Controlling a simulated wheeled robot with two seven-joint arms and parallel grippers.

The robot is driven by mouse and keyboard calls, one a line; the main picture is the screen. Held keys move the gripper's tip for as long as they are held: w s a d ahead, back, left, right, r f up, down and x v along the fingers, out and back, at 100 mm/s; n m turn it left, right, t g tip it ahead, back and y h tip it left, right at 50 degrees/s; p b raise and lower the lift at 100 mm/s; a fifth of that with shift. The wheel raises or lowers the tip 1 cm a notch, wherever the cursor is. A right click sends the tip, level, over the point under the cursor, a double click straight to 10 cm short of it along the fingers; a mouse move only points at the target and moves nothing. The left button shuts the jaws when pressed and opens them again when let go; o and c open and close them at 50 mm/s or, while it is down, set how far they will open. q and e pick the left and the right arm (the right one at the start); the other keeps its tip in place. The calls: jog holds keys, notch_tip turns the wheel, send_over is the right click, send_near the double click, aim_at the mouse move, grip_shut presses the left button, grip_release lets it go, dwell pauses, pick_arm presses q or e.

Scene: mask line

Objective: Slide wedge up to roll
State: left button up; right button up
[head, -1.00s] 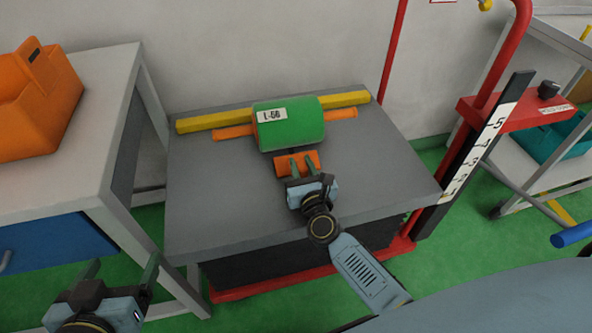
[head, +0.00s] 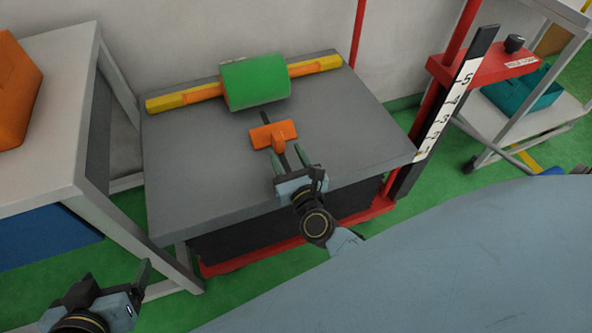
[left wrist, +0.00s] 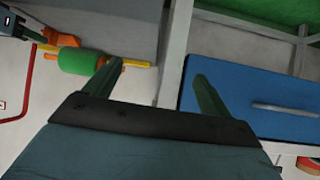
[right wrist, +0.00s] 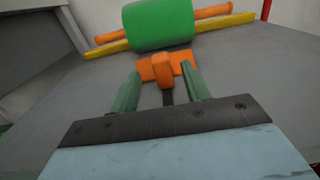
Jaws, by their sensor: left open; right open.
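The green roll (head: 254,82) lies at the back of the table, with its orange shaft ends against the yellow bar (head: 183,97). The orange wedge (head: 267,133), with a stub handle, sits on a dark slot in front of the roll, with a gap between them. My right gripper (head: 286,150) is open at the handle. In the right wrist view its fingers (right wrist: 160,76) stand on either side of the wedge's handle (right wrist: 160,73), not closed on it. My left gripper (head: 118,272) is open and empty at the lower left, away from the table.
The grey table top (head: 200,165) is clear around the wedge. A white bench (head: 50,120) with an orange bin (head: 17,90) stands at the left. A red post with a black-and-white scale (head: 450,105) stands at the table's right. A teal bin (head: 525,95) sits on a shelf beyond.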

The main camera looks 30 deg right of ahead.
aim_at(280, 141)
pick_arm(q)
jog(key=shift+s+a+f+g+y, duration=0.15)
jog(key=shift+s+a+f+g, duration=0.1)
jog(key=shift+s+f+g, duration=0.2)
jog(key=shift+s+a+f+g+y, duration=0.15)
jog(key=shift+s+a+f+g, duration=0.1)
jog(key=shift+s+f+g, duration=0.2)
pick_arm(e)
jog(key=s, duration=0.6)
jog(key=shift+s+a, duration=0.1)
jog(key=shift+a, duration=0.3)
pick_arm(q)
jog(key=shift+r, duration=0.1)
